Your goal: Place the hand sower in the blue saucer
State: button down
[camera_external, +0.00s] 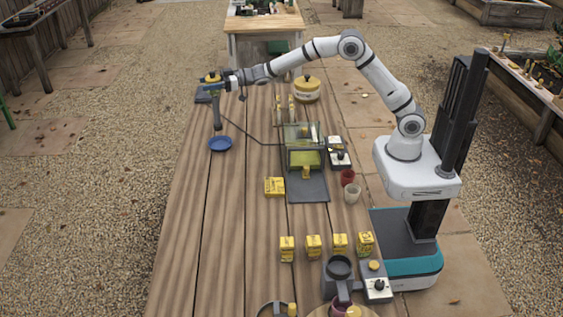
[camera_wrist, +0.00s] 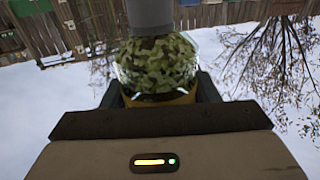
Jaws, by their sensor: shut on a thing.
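My gripper (camera_external: 221,83) is at the far left end of my outstretched arm, above the table. It is shut on the hand sower (camera_external: 217,112), which has a yellow top and a dark tube hanging down. In the wrist view, the hand sower (camera_wrist: 158,66) shows as a green mottled body with a yellow band and a grey cylinder, between my dark fingers. The blue saucer (camera_external: 220,144) lies on the table, seemingly empty. In the picture the tube's lower end is just above the saucer's far rim; the exact height gap is hard to tell.
A dark cable (camera_external: 246,132) runs across the table near the saucer. The table left of and below the saucer is clear.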

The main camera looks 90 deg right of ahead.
aim_at(216, 104)
notch_tip(216, 104, down, 8)
dwell(0.5)
jog(key=shift+f, duration=0.15)
jog(key=c, duration=1)
grip_release()
jog(key=shift+f, duration=0.15)
jog(key=o, duration=0.5)
